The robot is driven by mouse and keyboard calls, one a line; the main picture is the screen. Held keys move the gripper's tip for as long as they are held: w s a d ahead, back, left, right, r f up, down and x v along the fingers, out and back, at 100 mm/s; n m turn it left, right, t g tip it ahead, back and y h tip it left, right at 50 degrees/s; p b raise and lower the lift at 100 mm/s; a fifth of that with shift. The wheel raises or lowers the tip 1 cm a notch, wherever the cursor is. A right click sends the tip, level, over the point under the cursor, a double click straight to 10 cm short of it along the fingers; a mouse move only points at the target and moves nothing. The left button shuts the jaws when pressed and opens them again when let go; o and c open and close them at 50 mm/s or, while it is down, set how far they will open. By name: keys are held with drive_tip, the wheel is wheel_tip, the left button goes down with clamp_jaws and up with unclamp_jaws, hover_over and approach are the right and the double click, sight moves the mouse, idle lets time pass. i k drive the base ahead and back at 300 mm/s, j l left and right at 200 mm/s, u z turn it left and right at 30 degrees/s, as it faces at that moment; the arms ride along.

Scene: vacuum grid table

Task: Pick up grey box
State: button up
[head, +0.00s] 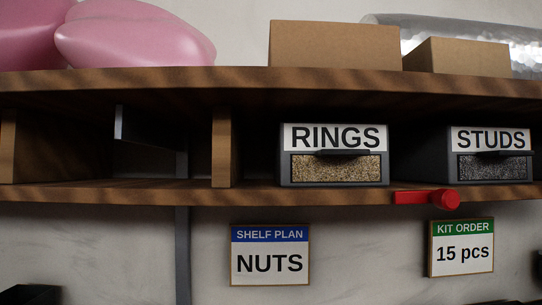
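Two grey boxes stand on the wooden shelf in the head view. One (335,152) is labelled RINGS, and its front window shows small gold-coloured contents. The other (492,155), to its right, is labelled STUDS and shows dark grey contents. Both are upright, have a dark handle on the front and sit under the upper board. Their backs are hidden in shadow. My gripper is not in view.
A wooden divider (222,150) stands left of the RINGS box; the bay beyond it looks empty. A red piece (428,198) sits on the shelf's front edge. Cardboard boxes (335,46) and pink shapes (135,35) lie above. NUTS (270,256) and 15 pcs (461,250) signs hang below.

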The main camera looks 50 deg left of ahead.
sight(307, 154)
drive_tip(key=k+j+u, duration=0.1)
drive_tip(key=u, duration=1.65)
drive_tip(key=j, duration=0.05)
